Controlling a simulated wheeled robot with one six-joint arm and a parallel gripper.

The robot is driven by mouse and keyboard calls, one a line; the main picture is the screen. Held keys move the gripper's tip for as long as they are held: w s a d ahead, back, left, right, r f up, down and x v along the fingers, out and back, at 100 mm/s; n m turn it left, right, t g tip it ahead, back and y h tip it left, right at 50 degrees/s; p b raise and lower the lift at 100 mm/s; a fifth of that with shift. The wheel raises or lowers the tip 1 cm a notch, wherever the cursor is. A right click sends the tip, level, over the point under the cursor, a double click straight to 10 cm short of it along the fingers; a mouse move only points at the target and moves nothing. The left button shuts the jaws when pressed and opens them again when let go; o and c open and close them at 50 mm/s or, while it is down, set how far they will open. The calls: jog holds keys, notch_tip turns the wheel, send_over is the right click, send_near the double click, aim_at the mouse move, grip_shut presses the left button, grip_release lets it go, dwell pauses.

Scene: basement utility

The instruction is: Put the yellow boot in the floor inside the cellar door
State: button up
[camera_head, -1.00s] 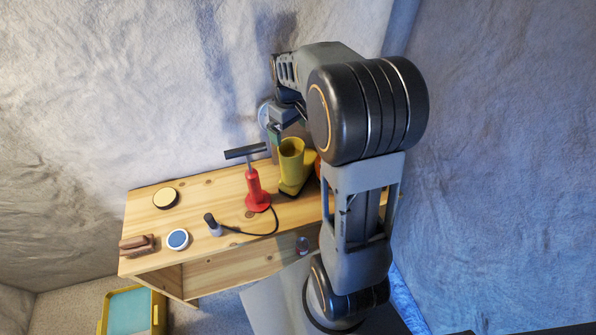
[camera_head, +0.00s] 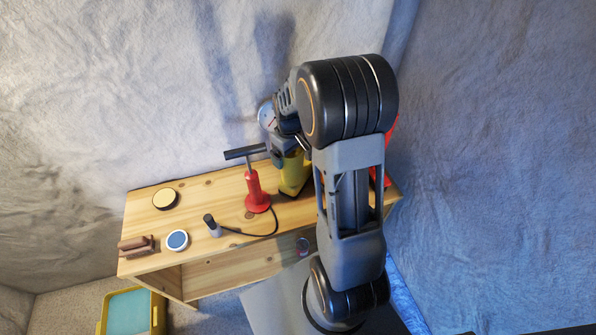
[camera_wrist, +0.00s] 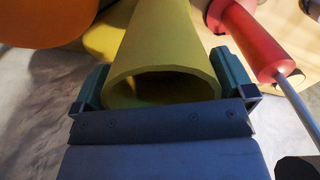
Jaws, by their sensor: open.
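The yellow boot (camera_head: 293,172) stands upright on the wooden bench, partly hidden behind my arm in the head view. In the wrist view its open shaft (camera_wrist: 165,52) lies between the two green-grey fingers of my gripper (camera_wrist: 167,90), one finger on each side of the rim. My gripper (camera_head: 280,150) is open at the top of the boot; the fingers look close to the shaft, and I cannot tell whether they touch it. The cellar door is not recognisable in these views.
A red pump (camera_head: 254,188) with a black handle stands just left of the boot. The wooden bench (camera_head: 200,204) also holds a brush (camera_head: 136,245), round tins and a small dark-topped item. An orange object (camera_wrist: 45,18) lies near the boot. A yellow tray (camera_head: 132,312) is on the floor.

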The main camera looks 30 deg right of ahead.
jog(key=c, duration=1.8)
jog(key=shift+r, duration=0.1)
grip_shut()
jog(key=shift+r, duration=0.15)
